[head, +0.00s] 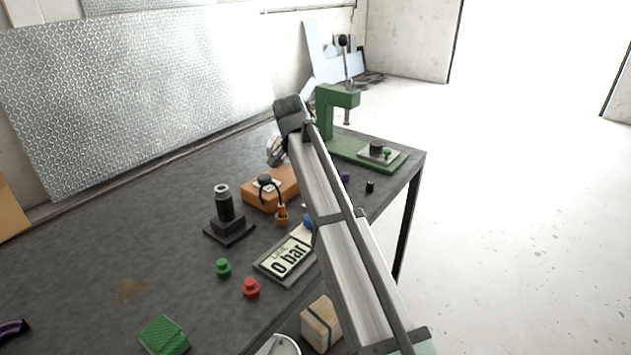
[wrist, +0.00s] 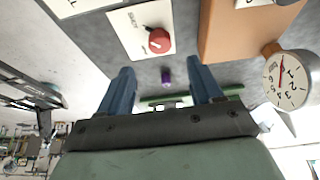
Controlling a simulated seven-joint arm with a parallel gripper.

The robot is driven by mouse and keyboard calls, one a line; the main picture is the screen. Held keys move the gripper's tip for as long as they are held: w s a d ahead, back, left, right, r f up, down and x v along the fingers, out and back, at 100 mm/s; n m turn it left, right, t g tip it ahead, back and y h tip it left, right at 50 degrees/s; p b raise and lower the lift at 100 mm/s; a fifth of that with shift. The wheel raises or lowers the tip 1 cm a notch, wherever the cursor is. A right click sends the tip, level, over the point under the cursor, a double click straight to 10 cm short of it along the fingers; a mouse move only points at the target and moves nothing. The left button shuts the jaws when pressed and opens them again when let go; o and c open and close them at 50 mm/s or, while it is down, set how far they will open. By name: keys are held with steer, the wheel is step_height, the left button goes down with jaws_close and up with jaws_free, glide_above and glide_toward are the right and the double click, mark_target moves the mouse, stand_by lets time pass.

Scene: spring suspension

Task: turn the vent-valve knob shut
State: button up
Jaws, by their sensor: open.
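The vent-valve knob is a red round knob (wrist: 159,40) on a white labelled plate (wrist: 128,22), in the upper middle of the wrist view. My gripper (wrist: 160,65) is open, its two blue fingers apart with nothing between them. In the picture, the knob lies just past the fingertips, roughly between their lines; I see no contact. In the head view my arm hides the knob and most of the gripper.
An orange box (head: 270,190) and a dial gauge (wrist: 288,80) stand close to the knob plate. A green press (head: 335,145), a black post (head: 224,205) and red and green caps (head: 251,289) are also on the bench.

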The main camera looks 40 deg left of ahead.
steer(key=shift+v, duration=2.6)
steer(key=shift+d, duration=0.1)
